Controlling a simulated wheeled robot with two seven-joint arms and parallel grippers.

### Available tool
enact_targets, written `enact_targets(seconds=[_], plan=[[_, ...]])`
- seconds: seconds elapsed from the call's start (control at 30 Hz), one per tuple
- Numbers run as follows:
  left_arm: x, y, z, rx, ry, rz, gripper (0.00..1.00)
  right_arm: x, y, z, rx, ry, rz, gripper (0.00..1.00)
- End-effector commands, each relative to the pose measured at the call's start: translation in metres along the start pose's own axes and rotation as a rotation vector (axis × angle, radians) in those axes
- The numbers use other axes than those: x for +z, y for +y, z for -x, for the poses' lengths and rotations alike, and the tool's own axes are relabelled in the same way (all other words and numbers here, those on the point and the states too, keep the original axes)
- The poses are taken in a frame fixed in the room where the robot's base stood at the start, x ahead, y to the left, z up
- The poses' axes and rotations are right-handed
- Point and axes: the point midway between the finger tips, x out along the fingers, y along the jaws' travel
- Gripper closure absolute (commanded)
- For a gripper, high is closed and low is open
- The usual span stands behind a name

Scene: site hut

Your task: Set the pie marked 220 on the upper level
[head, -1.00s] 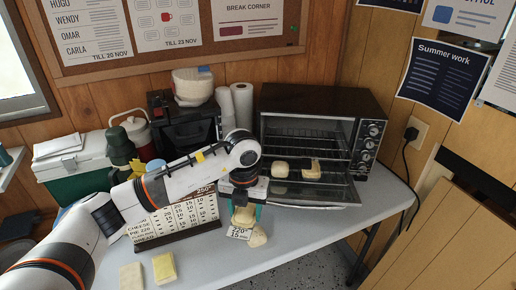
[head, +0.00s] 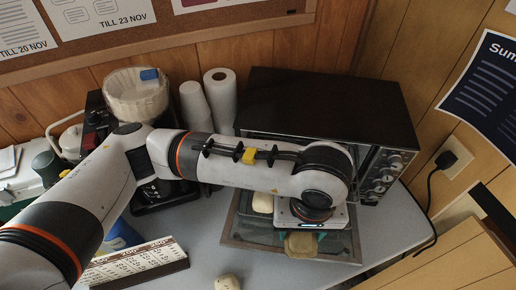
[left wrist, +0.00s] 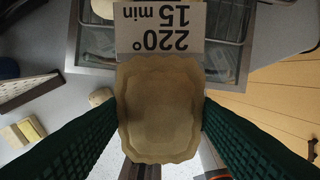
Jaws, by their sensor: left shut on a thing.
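My left gripper (head: 302,235) is shut on a tan pie (head: 302,246) and holds it above the open glass door of the toaster oven. In the left wrist view the pie (left wrist: 158,110) sits between the two green fingers, with a card reading 220° 15 min (left wrist: 160,30) at its edge. The toaster oven (head: 330,100) has a black top; its door (head: 238,238) is folded down. My arm hides most of the oven's opening, so the upper level cannot be made out in the head view. My right gripper is not in view.
A pale food piece (head: 263,202) lies at the oven's front, left of my gripper. Another pale piece (head: 228,283) lies on the table. A printed time chart (head: 135,262) stands at left. Paper rolls (head: 221,98) and a coffee maker stand beside the oven.

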Motion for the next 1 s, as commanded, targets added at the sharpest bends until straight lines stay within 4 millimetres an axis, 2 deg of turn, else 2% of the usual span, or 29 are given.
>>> enact_targets(seconds=[0.07, 0.17, 0.27, 0.43, 0.7, 0.8, 1.0], plan=[[-0.007, -0.003, 0.003, -0.001, 0.0, -0.081, 0.71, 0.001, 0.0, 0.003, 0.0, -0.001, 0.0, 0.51], [-0.004, -0.001, 0.004, -0.001, 0.001, -0.127, 0.71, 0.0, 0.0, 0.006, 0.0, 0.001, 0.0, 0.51], [0.014, 0.006, 0.006, 0.001, 0.001, -0.132, 0.71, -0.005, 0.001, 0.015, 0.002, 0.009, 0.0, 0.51], [0.057, 0.023, 0.007, 0.001, 0.001, -0.126, 0.71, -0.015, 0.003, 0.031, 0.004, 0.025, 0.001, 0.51], [0.122, 0.049, 0.006, 0.0, 0.002, -0.126, 0.71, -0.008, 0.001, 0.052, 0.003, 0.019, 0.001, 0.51], [0.138, 0.054, 0.005, -0.001, 0.0, -0.129, 0.71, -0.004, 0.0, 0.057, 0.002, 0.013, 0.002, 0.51], [0.153, 0.06, 0.004, -0.001, 0.001, -0.131, 0.71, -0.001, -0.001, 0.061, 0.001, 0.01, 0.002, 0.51]])
